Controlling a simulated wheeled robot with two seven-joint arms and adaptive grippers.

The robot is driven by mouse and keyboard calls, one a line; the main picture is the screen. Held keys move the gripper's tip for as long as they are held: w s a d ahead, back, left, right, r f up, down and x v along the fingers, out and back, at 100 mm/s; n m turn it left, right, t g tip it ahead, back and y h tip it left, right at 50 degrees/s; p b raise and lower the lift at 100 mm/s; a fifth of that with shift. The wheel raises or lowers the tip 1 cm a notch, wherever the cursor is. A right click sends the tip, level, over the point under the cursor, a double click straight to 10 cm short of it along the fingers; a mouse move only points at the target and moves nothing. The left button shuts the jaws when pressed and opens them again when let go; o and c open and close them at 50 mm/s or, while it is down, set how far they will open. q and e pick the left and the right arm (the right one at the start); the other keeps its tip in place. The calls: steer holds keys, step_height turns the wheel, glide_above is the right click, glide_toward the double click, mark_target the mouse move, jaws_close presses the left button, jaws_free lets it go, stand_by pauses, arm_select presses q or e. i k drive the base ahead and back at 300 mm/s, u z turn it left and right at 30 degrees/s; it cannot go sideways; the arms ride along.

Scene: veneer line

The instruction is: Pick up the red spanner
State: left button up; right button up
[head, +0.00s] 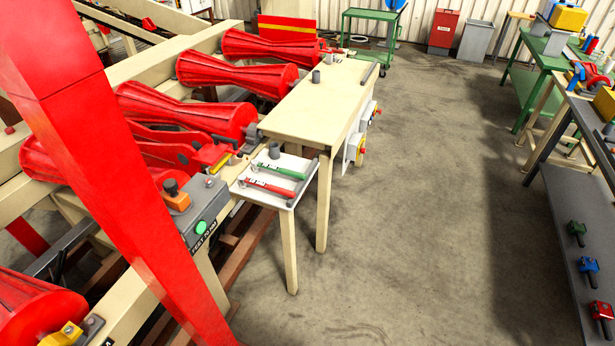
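The red spanner (268,187) lies flat on a small white-topped stand (246,195), left of the picture's middle. Its handle is red and its ends look grey. A green spanner (278,168) lies just behind it on the same top, roughly parallel and apart from it. A small dark cylindrical thing (274,151) stands at the back of the top. Neither of my grippers shows in the head view, and nothing is seen touching the red spanner.
A large red beam (110,150) crosses the left side. Machinery with red rollers (235,73) lies behind the stand. A cream table (310,105) adjoins it. A dark bench (575,200) stands at right. Open concrete floor (420,200) lies between.

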mark_target(243, 179)
steer(key=z, duration=0.15)
steer(key=i, duration=1.25)
steer(key=u, duration=0.45)
